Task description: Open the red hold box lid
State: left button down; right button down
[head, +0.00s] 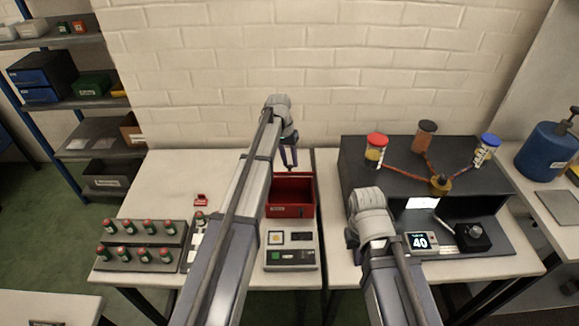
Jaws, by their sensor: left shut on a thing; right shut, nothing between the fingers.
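The red hold box (290,211) stands on the left white table, with its dark red inside showing from above. Its lid (300,176) appears swung up at the back edge, seen as a narrow red strip. My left gripper (290,163) reaches down at the back of the box and is shut on the lid's edge. The exact contact is too small to see clearly. My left arm covers the area left of the box. My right arm ends over the right table, and its fingers are hidden behind its wrist.
A grey device (291,256) stands in front of the box. Racks of red-capped vials (138,254) are at the left. A black bench (400,165) with red, brown and blue-capped containers and a display (419,242) reading 40 stands right. A wall is behind.

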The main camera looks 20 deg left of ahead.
pick_arm(q)
jog(key=w, duration=0.1)
jog(key=w+a, duration=0.1)
jog(key=shift+w+r, duration=0.15)
jog(key=shift+w, duration=0.25)
jog(key=c, duration=1.5)
grip_release()
jog(key=shift+s+a, duration=0.1)
jog(key=shift+s, duration=0.1)
jog(key=shift+o, duration=0.8)
jog(key=shift+f, duration=0.2)
jog(key=o, duration=0.3)
jog(key=shift+s+r, duration=0.1)
jog(key=shift+s, duration=0.1)
jog(key=o, duration=0.4)
jog(key=shift+o, duration=0.3)
jog(key=shift+r, duration=0.1)
notch_tip(320, 180, up, 8)
jog(key=p, duration=0.8)
jog(key=shift+a+f, duration=0.2)
jog(key=shift+a, duration=0.25)
